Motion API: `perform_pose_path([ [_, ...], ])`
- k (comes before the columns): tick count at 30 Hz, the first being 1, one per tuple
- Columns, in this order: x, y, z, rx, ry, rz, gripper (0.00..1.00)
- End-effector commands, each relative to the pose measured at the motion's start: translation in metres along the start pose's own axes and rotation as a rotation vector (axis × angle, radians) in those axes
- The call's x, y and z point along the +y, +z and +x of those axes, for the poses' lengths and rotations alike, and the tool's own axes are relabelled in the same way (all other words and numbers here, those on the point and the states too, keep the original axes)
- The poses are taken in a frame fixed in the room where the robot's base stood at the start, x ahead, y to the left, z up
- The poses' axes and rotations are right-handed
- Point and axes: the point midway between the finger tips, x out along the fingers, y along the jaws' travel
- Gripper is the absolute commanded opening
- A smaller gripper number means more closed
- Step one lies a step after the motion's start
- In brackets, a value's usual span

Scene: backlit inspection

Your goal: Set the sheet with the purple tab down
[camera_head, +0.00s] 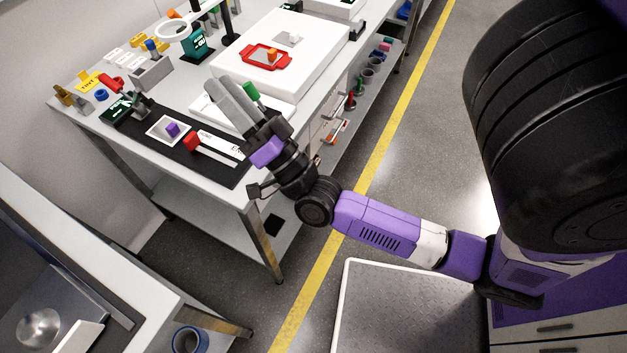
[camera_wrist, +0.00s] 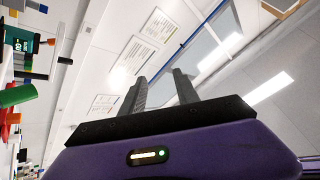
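A small pale square sheet with a purple tab (camera_head: 172,129) lies on the black mat (camera_head: 227,176) on the white bench, in the head view. My gripper (camera_head: 220,82) is above the bench, to the right of this sheet and apart from it. In the wrist view, the two fingers of my gripper (camera_wrist: 160,76) stand apart with nothing between them. The wrist view looks toward the wall and ceiling, and I cannot make out the purple-tab sheet there.
A white panel with a green tab (camera_head: 251,91) lies behind my gripper. A red-handled tool (camera_head: 191,141) lies on the mat. A red tray (camera_head: 266,69) holding an orange-tabbed piece sits on a white light panel (camera_head: 318,52). Small parts crowd the bench's left side.

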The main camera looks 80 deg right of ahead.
Motion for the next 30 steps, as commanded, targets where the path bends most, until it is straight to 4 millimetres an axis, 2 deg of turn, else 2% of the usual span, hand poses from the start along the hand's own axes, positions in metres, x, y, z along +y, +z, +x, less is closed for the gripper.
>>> perform_pose_path([
  [1,-0.006,0.008,-0.022,-0.089,-0.003,-0.057,0.37],
  [6,-0.031,0.032,-0.092,-0.364,-0.026,-0.230,0.37],
  [9,-0.045,0.040,-0.136,-0.520,-0.040,-0.325,0.37],
  [15,-0.074,0.041,-0.217,-0.809,-0.064,-0.487,0.37],
  [18,-0.086,0.037,-0.247,-0.918,-0.075,-0.545,0.37],
  [21,-0.094,0.032,-0.266,-0.993,-0.083,-0.584,0.37],
  [24,-0.099,0.030,-0.276,-1.032,-0.087,-0.604,0.37],
  [30,-0.100,0.029,-0.279,-1.045,-0.090,-0.613,0.37],
])
